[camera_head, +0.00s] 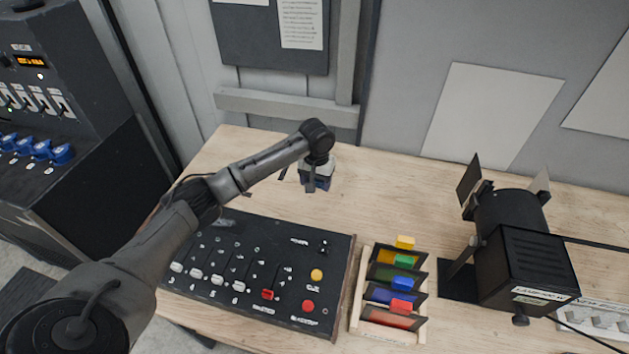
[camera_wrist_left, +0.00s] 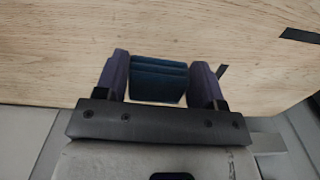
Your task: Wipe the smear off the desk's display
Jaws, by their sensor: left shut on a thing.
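The lighting desk (camera_head: 325,270) is a dark panel with white sliders and red and yellow buttons on the wooden table. My left arm crosses over its left and upper part. I cannot make out a display or a smear on the part that shows. My left gripper (camera_head: 316,186) is over the table just behind the desk, pointing down. In the left wrist view, the gripper (camera_wrist_left: 160,85) is shut on a folded dark teal cloth (camera_wrist_left: 158,78). The cloth is between the two purple-grey fingers, above bare wood. My right gripper is not in view.
A wooden rack (camera_head: 356,310) with coloured filter frames stands right of the desk. A black stage lamp (camera_head: 525,265) is further right, beside a white socket strip (camera_head: 598,322). A dark rack with an orange readout (camera_head: 32,62) is at the left. The table behind the filter rack is clear.

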